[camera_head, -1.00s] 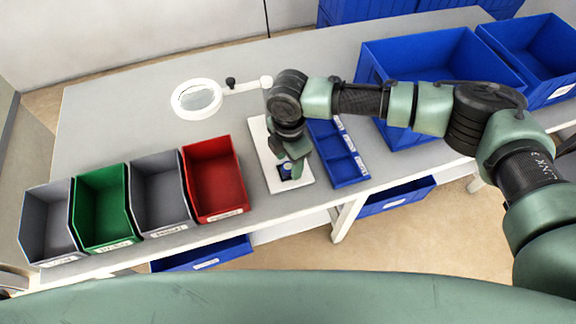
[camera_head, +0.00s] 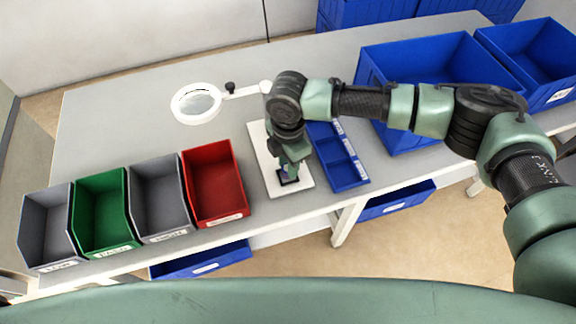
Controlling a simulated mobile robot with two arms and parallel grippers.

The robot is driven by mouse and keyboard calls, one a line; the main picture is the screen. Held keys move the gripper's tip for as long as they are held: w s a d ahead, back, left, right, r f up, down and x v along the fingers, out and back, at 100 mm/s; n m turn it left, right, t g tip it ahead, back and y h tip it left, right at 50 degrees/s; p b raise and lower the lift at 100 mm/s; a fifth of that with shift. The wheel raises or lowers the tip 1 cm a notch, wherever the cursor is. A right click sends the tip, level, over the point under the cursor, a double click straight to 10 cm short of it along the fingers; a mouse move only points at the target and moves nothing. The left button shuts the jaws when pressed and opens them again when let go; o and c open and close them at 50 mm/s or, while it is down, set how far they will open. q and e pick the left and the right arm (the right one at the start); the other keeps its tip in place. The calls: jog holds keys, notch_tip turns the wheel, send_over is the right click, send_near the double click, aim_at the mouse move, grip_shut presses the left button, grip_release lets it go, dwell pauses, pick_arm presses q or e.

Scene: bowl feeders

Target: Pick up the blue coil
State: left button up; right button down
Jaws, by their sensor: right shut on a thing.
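My right gripper (camera_head: 289,172) points down over the white board (camera_head: 268,183) in the middle of the table. It is shut on a small dark blue thing, which I take to be the blue coil (camera_head: 288,180). The fingers hide most of it, and I cannot tell whether it touches the board. My left gripper is not in view.
Left of the board stand a red bin (camera_head: 214,183), grey and green bins (camera_head: 101,212). A blue divided tray (camera_head: 342,165) lies close on the right. Large blue crates (camera_head: 435,55) fill the right side. A magnifier (camera_head: 196,103) stands behind.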

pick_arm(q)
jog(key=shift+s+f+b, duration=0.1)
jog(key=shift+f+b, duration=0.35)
pick_arm(e)
notch_tip(320, 180, up, 19)
jog(key=shift+f, duration=0.15)
dwell(0.4)
